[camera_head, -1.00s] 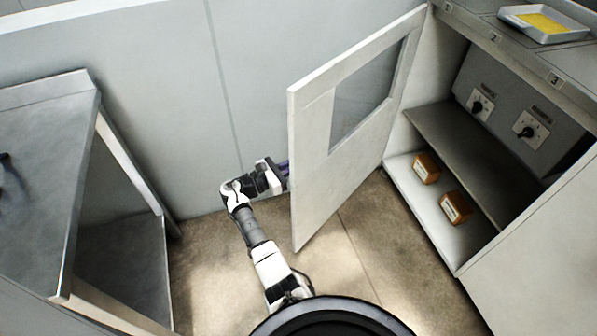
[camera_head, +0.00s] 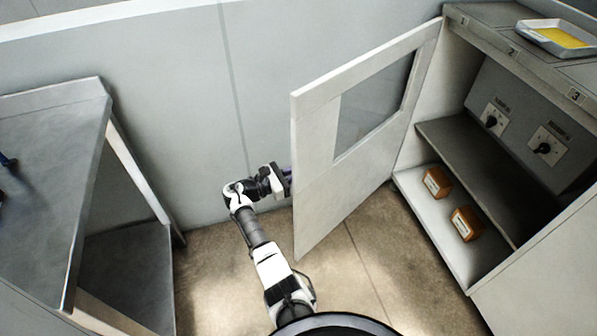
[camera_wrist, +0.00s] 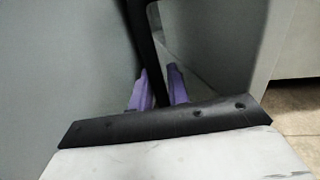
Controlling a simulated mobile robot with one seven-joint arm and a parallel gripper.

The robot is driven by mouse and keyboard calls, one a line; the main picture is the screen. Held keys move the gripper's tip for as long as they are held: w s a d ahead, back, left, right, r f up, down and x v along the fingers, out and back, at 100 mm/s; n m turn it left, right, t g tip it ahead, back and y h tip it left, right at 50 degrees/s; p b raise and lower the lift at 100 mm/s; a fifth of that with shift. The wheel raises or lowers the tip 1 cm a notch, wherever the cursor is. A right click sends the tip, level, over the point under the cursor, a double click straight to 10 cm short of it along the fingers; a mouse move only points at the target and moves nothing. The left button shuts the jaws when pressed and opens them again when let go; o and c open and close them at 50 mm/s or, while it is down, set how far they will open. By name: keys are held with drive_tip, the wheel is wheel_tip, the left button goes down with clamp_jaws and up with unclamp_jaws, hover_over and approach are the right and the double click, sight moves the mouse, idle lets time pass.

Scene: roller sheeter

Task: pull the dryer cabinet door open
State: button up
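The dryer cabinet door (camera_head: 322,190) is a pale panel with a dark window. It stands wide open, swung out from the cabinet (camera_head: 433,222) on the right, and the shelves inside are exposed. My gripper (camera_head: 287,180) is at the door's far face, near its free edge; its fingertips are partly hidden behind the door. In the wrist view, the purple fingers of my gripper (camera_wrist: 160,88) lie on either side of a dark bar, the door handle (camera_wrist: 148,45). They look closed on it, though the contact is partly hidden by the gripper body.
Two orange-brown boxes (camera_head: 437,182) (camera_head: 467,223) sit on the cabinet's lower shelf. Control knobs (camera_head: 544,148) are on a panel inside. A tray with yellow contents (camera_head: 560,37) is on top. A metal table (camera_head: 50,170) stands at left. The floor (camera_head: 345,270) below the door is clear.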

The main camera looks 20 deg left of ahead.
drive_tip(key=b+v, duration=0.1)
drive_tip(key=v, duration=1.3)
drive_tip(key=shift+r, duration=0.1)
